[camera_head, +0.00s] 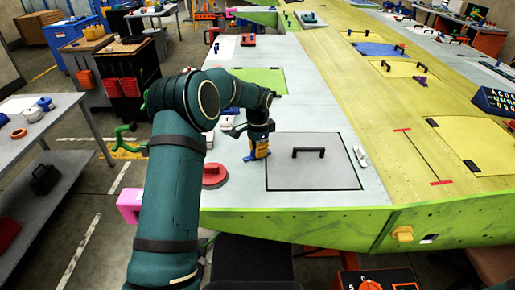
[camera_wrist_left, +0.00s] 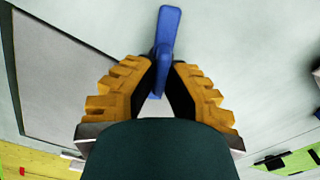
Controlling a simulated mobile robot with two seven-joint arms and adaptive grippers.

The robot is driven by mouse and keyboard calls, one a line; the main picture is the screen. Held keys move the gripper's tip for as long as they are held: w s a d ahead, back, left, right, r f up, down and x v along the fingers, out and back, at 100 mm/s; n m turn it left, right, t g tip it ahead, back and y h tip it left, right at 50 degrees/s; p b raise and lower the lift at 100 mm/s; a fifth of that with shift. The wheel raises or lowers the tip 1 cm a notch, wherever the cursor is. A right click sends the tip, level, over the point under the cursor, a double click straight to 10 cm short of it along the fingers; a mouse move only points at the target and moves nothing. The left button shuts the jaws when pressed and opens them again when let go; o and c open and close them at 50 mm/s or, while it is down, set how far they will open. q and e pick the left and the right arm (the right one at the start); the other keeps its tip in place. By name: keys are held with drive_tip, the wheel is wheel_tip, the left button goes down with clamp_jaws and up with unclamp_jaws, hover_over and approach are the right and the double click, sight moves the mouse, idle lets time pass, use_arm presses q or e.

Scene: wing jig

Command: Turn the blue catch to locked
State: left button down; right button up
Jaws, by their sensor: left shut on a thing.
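The blue catch (camera_wrist_left: 168,28) is a small blue lever on the pale wing surface, seen in the left wrist view beside the grey hatch panel (camera_wrist_left: 55,75). In the head view the catch (camera_head: 250,158) shows just at the fingertips, near the left edge of the grey hatch (camera_head: 310,172) with its black handle (camera_head: 308,152). My left gripper (camera_wrist_left: 160,80) is shut on the catch, with a yellow-orange finger on each side of it; it also shows in the head view (camera_head: 257,152). The fingers hide part of the lever. My right gripper is not in view.
A red round object (camera_head: 214,175) lies left of the catch. A white object (camera_head: 361,157) lies right of the hatch. A green panel (camera_head: 262,80) lies farther back on the wing. The green front edge (camera_head: 300,222) bounds the near side.

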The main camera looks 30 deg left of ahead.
use_arm(q)
drive_tip(key=m, duration=0.4)
drive_tip(key=shift+s+d+f+m+p, duration=0.1)
drive_tip(key=shift+s+d+m+p, duration=0.1)
drive_tip(key=shift+m+p, duration=0.2)
drive_tip(key=shift+m, duration=0.3)
drive_tip(key=c, duration=1)
unclamp_jaws()
wheel_tip(320, 180, up, 12)
drive_tip(key=shift+r, duration=0.1)
